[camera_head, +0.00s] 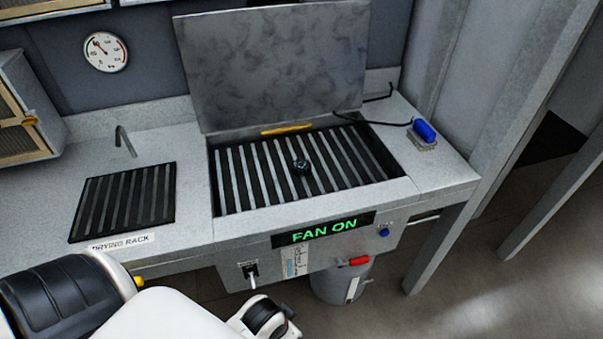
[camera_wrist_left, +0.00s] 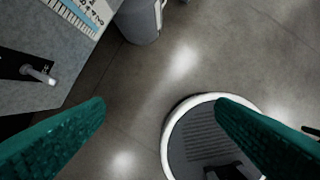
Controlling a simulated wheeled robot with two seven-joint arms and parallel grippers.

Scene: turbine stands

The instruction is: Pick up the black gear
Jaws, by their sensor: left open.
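A small black gear (camera_head: 301,167) lies on the slatted grate (camera_head: 235,183) of the open sink-like basin, near its middle. My left gripper (camera_wrist_left: 160,103) shows in its wrist view as two green fingers spread wide apart. Nothing is between them, with the floor below. The gear is not in the wrist view. In the head view my left arm comes in at the bottom left, below the counter front, and its fingers are not visible. My right gripper is in neither view.
The basin's grey lid (camera_head: 275,70) stands raised behind it. A drying rack (camera_head: 124,202) lies left of the basin. A lit "FAN ON" display (camera_head: 324,230), a lever (camera_head: 252,275) and a red handle (camera_head: 359,261) are on the counter front. A grey bin (camera_head: 340,284) stands below.

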